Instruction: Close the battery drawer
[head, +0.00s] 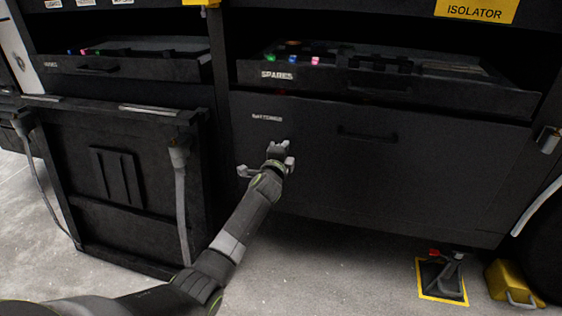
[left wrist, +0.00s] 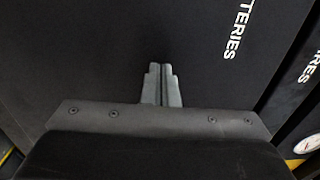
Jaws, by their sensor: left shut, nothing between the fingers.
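The battery drawer (head: 400,175) is a wide dark panel with a "BATTERIES" label and a dark bar handle (head: 367,134), below the spares drawer in the head view. Its front (left wrist: 90,50) fills most of the left wrist view, with the label at the right. My left gripper (head: 278,148) is shut and empty, in front of the left part of the drawer face, below the label. Its fingertips (left wrist: 161,72) point at the panel; I cannot tell whether they touch it. My right gripper is out of view.
The spares drawer (head: 390,95) above stands open with small coloured items in it. A black panel with grey cables (head: 125,190) stands at the left. A yellow block (head: 514,284) and a yellow-edged floor plate (head: 442,280) lie at the lower right.

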